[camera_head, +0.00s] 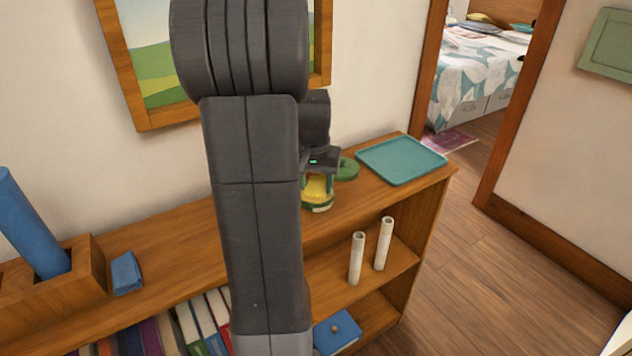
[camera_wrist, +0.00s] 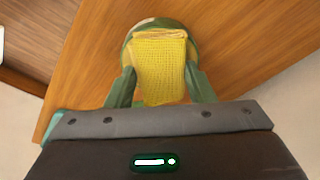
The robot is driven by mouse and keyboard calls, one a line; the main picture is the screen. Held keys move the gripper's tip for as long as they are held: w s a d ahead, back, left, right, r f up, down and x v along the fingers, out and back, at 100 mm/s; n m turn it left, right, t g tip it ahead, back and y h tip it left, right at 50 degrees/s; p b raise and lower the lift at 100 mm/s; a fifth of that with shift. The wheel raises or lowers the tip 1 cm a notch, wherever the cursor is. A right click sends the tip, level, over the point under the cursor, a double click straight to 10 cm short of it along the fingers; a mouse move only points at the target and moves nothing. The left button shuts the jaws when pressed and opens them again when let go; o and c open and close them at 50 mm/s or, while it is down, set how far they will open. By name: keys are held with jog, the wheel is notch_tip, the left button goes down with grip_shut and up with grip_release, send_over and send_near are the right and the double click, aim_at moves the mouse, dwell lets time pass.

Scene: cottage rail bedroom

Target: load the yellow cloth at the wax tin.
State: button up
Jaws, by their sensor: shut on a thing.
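The folded yellow cloth (camera_wrist: 160,68) is between the two green fingers of my gripper (camera_wrist: 162,78) in the wrist view, and the gripper is shut on it. The cloth also shows in the head view (camera_head: 316,188), below my wrist. The wax tin (camera_head: 318,208), round with a green rim, stands on the shelf top right under the cloth. Its rim (camera_wrist: 128,50) shows behind the cloth in the wrist view. Most of the tin's mouth is hidden, and I cannot tell whether the cloth touches the wax. A round green lid (camera_head: 347,169) lies just right of the tin.
A teal tray (camera_head: 400,160) lies at the shelf's right end. A blue cloth (camera_head: 126,273) and a wooden holder (camera_head: 90,265) with a blue roll (camera_head: 30,222) are at left. White candles (camera_head: 357,258) and books (camera_head: 195,322) fill lower shelves. A framed picture (camera_head: 150,60) hangs behind.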

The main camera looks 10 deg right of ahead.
aim_at(316, 182)
dwell(0.6)
jog(key=shift+r+p, duration=2.85)
jog(key=shift+r, duration=0.7)
jog(key=shift+f, duration=0.1)
